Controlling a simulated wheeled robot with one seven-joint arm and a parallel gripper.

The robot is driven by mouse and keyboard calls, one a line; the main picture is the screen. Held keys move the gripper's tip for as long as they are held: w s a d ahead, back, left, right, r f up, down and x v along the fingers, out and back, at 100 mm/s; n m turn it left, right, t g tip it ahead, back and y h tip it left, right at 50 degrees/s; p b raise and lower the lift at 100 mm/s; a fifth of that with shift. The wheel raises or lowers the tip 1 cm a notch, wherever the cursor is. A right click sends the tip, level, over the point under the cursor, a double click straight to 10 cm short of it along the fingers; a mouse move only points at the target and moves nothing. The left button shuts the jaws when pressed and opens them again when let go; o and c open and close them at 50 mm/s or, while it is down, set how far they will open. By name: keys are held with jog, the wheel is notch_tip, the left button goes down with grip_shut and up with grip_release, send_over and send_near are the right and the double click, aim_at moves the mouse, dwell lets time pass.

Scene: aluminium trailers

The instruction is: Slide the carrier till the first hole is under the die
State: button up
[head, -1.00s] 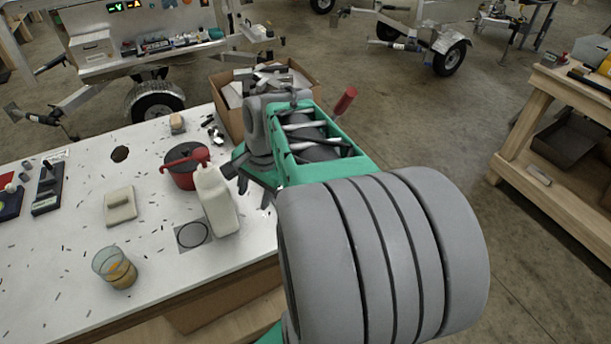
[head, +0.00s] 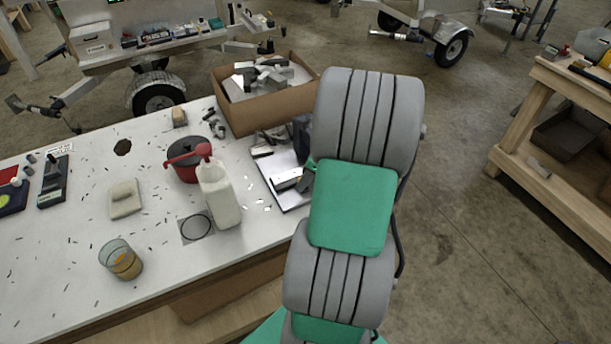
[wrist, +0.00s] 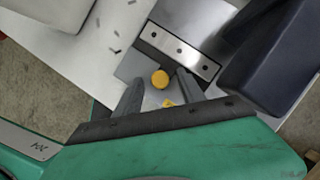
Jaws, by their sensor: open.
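In the wrist view, a pale metal strip (wrist: 178,52) with several dark holes lies on a grey carrier (wrist: 135,66). A round yellow knob (wrist: 160,79) sits just below the strip, between the fingers of my gripper (wrist: 160,77). The gripper is open, one finger on each side of the knob; I cannot tell whether either touches it. A second yellow spot shows nearer the palm. A dark block (wrist: 275,62) stands at the right, beside the strip; the die is not clearly visible. In the head view, my arm hides most of the fixture (head: 288,181).
A cardboard box (head: 232,117) of metal offcuts stands behind the fixture. Small chips lie scattered on the white bench (head: 75,245).

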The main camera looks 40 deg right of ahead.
grip_shut()
dwell(0.5)
dwell(0.9)
